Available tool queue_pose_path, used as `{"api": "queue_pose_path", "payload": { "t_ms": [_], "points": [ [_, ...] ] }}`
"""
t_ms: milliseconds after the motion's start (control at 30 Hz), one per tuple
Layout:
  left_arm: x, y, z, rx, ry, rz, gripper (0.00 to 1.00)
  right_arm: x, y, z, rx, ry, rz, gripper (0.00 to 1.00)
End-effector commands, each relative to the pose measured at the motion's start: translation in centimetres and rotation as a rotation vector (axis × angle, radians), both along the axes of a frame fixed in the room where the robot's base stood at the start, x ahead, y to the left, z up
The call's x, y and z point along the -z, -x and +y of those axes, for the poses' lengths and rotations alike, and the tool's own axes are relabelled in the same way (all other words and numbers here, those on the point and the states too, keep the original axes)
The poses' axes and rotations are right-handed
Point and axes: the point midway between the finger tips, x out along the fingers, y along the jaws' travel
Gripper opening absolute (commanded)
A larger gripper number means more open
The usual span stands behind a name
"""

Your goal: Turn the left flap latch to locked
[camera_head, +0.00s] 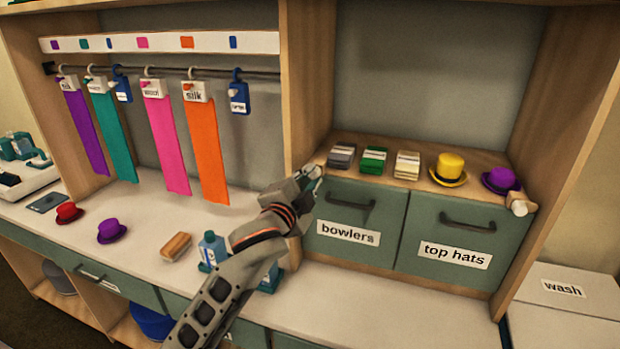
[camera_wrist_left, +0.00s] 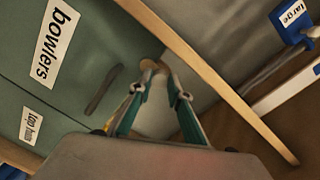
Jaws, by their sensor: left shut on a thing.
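The left flap (camera_head: 388,243), green and labelled "bowlers", stands closed in the cabinet; it also shows in the wrist view (camera_wrist_left: 75,75). Its left latch is at the flap's top left corner, mostly hidden by my gripper in the head view. In the wrist view the latch (camera_wrist_left: 150,66) shows as a small tan knob between the fingertips. My left gripper (camera_head: 314,172) is shut on it, and its fingers (camera_wrist_left: 155,82) reach either side of it. Whether the latch is turned is too small to tell. My right gripper is not in view.
A second flap labelled "top hats" (camera_head: 410,225) has a wooden latch (camera_head: 520,207) at its right. Cloths, a yellow hat (camera_head: 450,168) and a purple hat (camera_head: 501,180) sit on the shelf above.

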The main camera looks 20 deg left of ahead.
Motion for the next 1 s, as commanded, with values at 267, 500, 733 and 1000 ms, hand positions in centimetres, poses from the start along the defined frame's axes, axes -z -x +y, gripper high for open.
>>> {"api": "queue_pose_path", "payload": {
  "t_ms": [267,500,733,1000],
  "points": [
    [0.0,0.0,0.0,0.001,0.003,0.000,0.00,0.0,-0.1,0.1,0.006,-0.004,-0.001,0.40],
    [0.0,0.0,0.0,0.001,0.001,0.000,0.35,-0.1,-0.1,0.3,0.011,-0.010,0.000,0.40],
    [0.0,0.2,0.0,0.001,0.001,0.000,0.35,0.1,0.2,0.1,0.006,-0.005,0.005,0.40],
    [-0.2,4.0,0.1,0.001,0.003,0.001,0.35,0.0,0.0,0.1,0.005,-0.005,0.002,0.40]
  ]
}}
